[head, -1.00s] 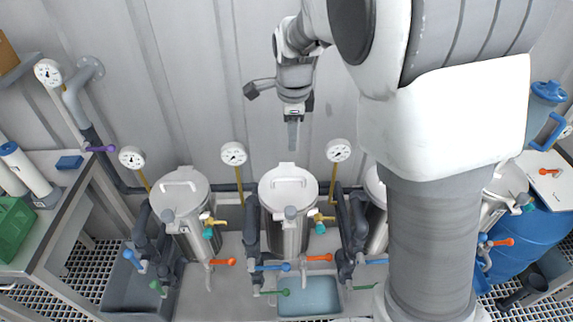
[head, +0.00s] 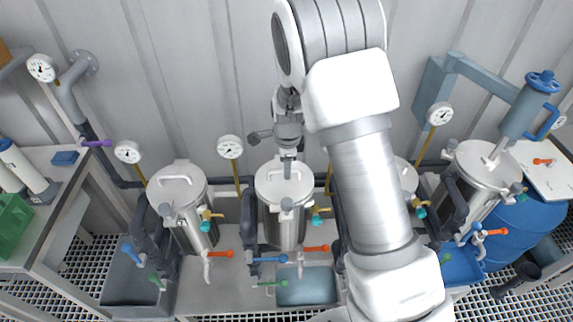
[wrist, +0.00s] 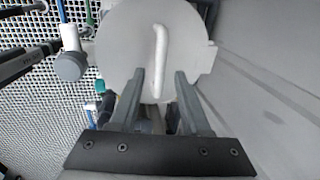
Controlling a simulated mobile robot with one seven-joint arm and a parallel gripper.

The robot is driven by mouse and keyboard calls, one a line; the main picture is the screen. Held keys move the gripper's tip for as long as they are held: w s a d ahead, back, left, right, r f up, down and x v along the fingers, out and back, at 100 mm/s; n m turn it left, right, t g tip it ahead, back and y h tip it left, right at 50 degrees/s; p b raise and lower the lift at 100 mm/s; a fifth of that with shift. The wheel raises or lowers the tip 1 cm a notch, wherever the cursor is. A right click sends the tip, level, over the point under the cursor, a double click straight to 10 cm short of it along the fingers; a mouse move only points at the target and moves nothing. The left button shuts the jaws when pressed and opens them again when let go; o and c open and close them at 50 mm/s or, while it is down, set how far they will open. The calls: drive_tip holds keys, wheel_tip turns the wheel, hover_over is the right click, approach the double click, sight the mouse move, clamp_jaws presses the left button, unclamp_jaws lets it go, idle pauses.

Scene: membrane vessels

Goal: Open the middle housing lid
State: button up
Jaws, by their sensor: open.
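The middle housing (head: 283,225) is a steel cylinder with its round pale lid (head: 268,192) shut. The lid carries a bar handle, partly hidden by my gripper in the head view. In the wrist view, the lid (wrist: 125,55) fills the upper middle and its white handle (wrist: 160,45) runs lengthwise toward me. My gripper (head: 287,172) points down just over the lid. In the wrist view my gripper (wrist: 160,77) is open, with one finger on each side of the handle's near end. I see gaps beside the handle and cannot tell how deep the fingers reach.
A similar housing (head: 183,220) stands left; another (head: 406,178) stands right, partly behind my arm. Gauges (head: 230,147) on yellow stems stand behind. Coloured valve levers (head: 270,260) and a blue-grey basin (head: 305,287) lie in front. A larger vessel (head: 487,165) stands far right.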

drive_tip(key=shift+f, duration=0.15)
drive_tip(key=shift+c, duration=0.3)
clamp_jaws()
idle(1.1)
